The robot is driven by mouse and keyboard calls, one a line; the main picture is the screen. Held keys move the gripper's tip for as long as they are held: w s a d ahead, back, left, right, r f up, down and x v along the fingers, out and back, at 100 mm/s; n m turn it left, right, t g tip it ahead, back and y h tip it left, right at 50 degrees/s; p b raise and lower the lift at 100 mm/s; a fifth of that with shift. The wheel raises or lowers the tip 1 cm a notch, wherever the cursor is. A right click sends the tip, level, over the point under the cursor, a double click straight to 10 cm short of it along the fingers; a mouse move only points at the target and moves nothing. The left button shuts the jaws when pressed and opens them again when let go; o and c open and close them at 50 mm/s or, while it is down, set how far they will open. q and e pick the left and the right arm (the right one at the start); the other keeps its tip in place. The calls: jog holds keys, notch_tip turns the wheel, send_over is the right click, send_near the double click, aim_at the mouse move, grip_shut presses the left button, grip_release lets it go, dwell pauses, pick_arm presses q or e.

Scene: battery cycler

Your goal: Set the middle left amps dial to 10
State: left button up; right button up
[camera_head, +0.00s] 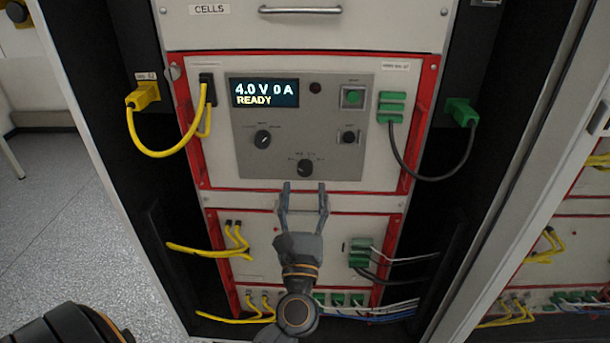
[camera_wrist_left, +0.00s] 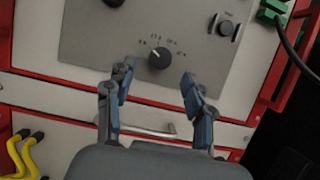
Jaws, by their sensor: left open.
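The grey control panel (camera_head: 239,135) sits in a red-framed unit of the rack, with a display (camera_head: 264,93) reading "4.0 V 0 A READY". A black dial (camera_head: 305,168) is low on the panel; in the left wrist view the dial (camera_wrist_left: 159,57) is between and just beyond the fingertips, with small scale marks above it that I cannot read. Another black dial (camera_head: 262,139) is higher and to the left. My left gripper (camera_head: 304,188) is open and empty, just below the lower dial; in the left wrist view its fingers (camera_wrist_left: 157,82) stand apart. My right gripper is not in view.
A green button (camera_head: 353,96) and a small black knob (camera_head: 348,137) are on the panel's right. A yellow cable (camera_head: 160,153) loops on the left, a dark cable (camera_head: 420,176) on the right. A drawer handle (camera_head: 300,10) is above. The rack's side post (camera_head: 520,170) stands at right.

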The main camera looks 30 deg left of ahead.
aim_at(305, 174)
pick_arm(q)
jog(key=shift+x, duration=1.95)
jog(key=shift+p, duration=0.3)
grip_shut()
